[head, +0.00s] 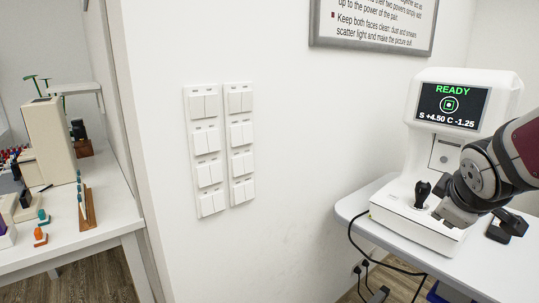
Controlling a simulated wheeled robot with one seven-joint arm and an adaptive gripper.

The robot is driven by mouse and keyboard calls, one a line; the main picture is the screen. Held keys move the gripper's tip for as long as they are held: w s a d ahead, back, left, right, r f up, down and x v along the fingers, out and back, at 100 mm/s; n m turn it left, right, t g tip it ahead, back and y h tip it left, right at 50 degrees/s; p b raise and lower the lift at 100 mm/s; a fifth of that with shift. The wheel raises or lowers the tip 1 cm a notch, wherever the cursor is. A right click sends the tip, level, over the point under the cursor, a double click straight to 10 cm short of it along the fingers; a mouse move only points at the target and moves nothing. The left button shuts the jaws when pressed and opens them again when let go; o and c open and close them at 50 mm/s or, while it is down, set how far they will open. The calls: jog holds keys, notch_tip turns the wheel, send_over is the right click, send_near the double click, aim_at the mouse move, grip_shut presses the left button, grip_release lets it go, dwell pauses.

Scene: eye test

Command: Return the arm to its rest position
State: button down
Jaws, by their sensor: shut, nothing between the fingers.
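My arm (484,174) comes in from the right edge in the head view, bent, with a dark red section and grey joints. It is in front of the white eye-test machine (410,176) and hides part of its lower right side.
The machine's screen (452,105) reads READY. A black joystick (422,192) stands on its base, close to my arm. The pale table (357,203) has black cables (374,257) below. White switch panels (205,150) are on the wall. A cluttered desk (112,222) stands at left.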

jog(key=s+a+m+g+y, duration=0.1)
jog(key=s+a+m+g, duration=0.3)
jog(key=s, duration=0.6)
jog(key=s+a+f+m+g+y, duration=0.1)
jog(key=s+a+y, duration=0.1)
jog(key=s+a, duration=0.6)
jog(key=s+a+m+g+y, duration=0.1)
jog(key=s+a+m+g, duration=0.15)
jog(key=s, duration=0.95)
notch_tip(320, 180, up, 21)
jog(key=a+t+p, duration=0.1)
jog(key=t+p, duration=0.3)
jog(key=p, duration=1.6)
jog(key=shift+w, duration=0.35)
